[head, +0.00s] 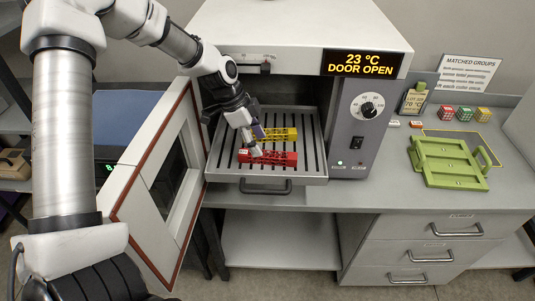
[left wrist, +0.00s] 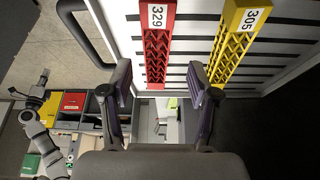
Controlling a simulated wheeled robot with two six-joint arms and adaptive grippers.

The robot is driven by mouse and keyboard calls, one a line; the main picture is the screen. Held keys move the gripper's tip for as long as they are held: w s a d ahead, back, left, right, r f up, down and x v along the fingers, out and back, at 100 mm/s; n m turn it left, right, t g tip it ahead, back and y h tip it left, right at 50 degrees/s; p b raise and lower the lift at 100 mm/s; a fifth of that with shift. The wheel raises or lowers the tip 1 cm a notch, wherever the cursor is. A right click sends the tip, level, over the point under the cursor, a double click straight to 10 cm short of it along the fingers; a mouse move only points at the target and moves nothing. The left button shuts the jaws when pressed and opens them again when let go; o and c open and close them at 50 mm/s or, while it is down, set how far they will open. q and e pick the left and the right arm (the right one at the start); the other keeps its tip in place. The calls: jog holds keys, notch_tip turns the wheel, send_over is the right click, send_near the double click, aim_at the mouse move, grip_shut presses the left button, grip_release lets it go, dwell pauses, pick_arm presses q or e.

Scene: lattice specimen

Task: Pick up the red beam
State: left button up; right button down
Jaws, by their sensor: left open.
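The red beam (head: 278,158) lies on the slatted tray (head: 311,125) pulled out of the oven. The yellow beam (head: 282,134) lies behind it. The gap between fingers and beam is hard to judge. The yellow beam (left wrist: 234,45), labelled 305, shows to the right, beyond the right finger. My right gripper is not in view.
The oven door (head: 150,190) stands open at the left, beside my arm. The tray handle (head: 265,187) sticks out in front. A green carrier (head: 450,163) and small coloured blocks (head: 465,113) are on the right counter. The counter in front of the carrier is clear.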

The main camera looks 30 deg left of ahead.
aim_at(265, 153)
pick_arm(q)
jog(key=x, duration=0.4)
jog(key=shift+s+d, duration=0.25)
jog(key=shift+w+f, duration=0.2)
jog(key=shift+f, duration=0.05)
jog(key=shift+a, duration=0.1)
jog(key=c, duration=0.6)
jog(key=shift+s+r, duration=0.1)
grip_shut()
